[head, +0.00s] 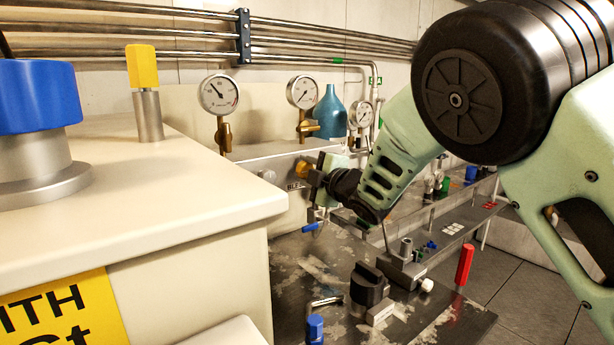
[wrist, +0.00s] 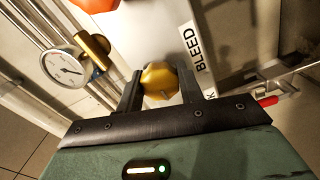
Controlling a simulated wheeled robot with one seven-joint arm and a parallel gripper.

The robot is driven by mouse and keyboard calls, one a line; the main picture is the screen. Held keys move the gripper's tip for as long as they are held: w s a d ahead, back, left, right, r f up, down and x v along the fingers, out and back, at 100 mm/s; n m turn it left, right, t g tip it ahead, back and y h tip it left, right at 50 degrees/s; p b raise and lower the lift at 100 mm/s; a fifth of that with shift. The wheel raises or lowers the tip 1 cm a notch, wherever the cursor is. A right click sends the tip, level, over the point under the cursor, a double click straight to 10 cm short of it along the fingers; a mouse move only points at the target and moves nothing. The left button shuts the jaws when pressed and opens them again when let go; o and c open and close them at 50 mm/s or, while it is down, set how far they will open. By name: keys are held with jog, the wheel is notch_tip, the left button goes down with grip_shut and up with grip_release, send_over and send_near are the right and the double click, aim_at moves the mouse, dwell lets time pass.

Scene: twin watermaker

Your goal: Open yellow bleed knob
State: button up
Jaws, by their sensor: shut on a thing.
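The yellow bleed knob (wrist: 160,80) is a faceted, gold-yellow knob on a pale panel, next to a white label (wrist: 197,60) reading BLEED. In the wrist view my gripper (wrist: 160,88) has its two dark fingers on either side of the knob, shut on it. In the head view the knob (head: 302,169) shows partly, beside my gripper (head: 314,180), which reaches the panel from the right. My gripper hides part of the knob and of the label there.
Pressure gauges (head: 218,94) on brass fittings and a teal bottle (head: 330,112) stand above the panel. A black knob (head: 369,284), a red handle (head: 465,265) and a blue-tipped lever (head: 315,327) rise from the lower bench. A pale cabinet (head: 190,200) fills the left.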

dwell(0.3)
jog(key=o, duration=1)
jog(key=b+v, duration=0.3)
jog(key=v, duration=1.4)
jog(key=shift+s, duration=0.2)
jog(key=shift+d, duration=0.15)
